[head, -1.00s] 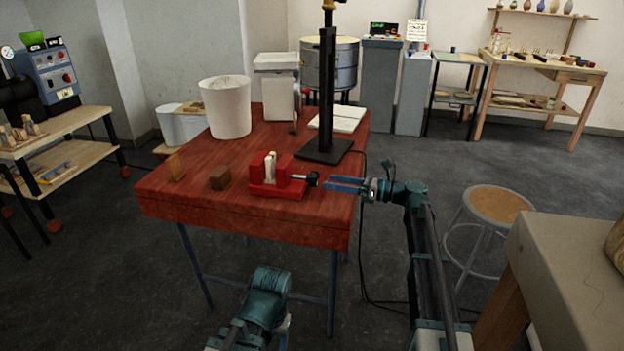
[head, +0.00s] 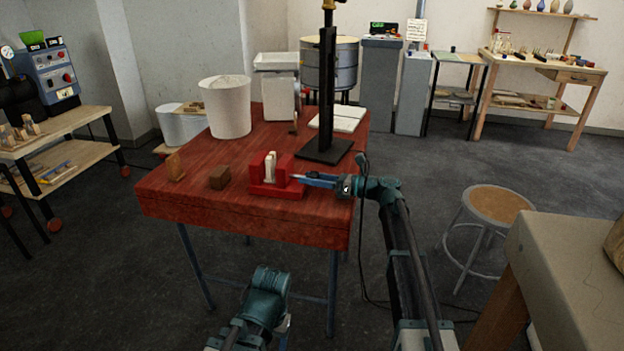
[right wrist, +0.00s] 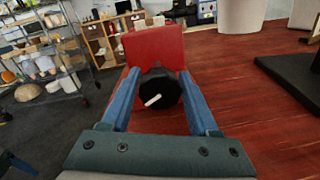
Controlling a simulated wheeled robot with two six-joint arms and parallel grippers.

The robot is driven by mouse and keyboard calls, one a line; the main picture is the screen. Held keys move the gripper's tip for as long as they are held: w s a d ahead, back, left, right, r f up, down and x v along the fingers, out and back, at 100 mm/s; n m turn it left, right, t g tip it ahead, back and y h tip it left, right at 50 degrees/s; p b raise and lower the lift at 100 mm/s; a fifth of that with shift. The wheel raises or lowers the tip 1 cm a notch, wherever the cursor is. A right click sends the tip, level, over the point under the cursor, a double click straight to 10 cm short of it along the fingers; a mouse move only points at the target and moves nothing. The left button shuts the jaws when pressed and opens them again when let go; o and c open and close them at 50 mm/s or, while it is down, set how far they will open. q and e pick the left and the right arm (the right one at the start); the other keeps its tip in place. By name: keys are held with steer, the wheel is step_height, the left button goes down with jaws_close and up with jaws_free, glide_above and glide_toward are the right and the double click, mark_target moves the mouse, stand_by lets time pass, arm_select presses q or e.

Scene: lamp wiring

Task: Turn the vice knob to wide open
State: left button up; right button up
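The red vice (head: 277,187) stands on the front right part of the red table (head: 200,205), with pale jaws showing at its middle. Its black knob (right wrist: 159,90) with a white mark shows in the right wrist view, facing me in front of the red vice body (right wrist: 155,48). The white mark slants up to the right. My right gripper (head: 305,179) is at the knob, its blue fingers on either side of it. I cannot tell whether the fingers press on it. In the head view the gripper hides the knob. My left arm is low at the front; its fingers do not show clearly.
A brown block (head: 220,177) and a small wooden piece (head: 175,166) lie left of the vice. A black post on a base (head: 323,152) stands behind it. A white bin (head: 228,108) is farther back. A stool (head: 497,205) stands to the right.

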jaws_close()
steer(key=shift+n, duration=2.2)
steer(key=shift+o, duration=2.1)
jaws_free()
steer(key=v, duration=1.3)
steer(key=shift+d+f+b, duration=0.2)
steer(key=shift+d+b, duration=0.25)
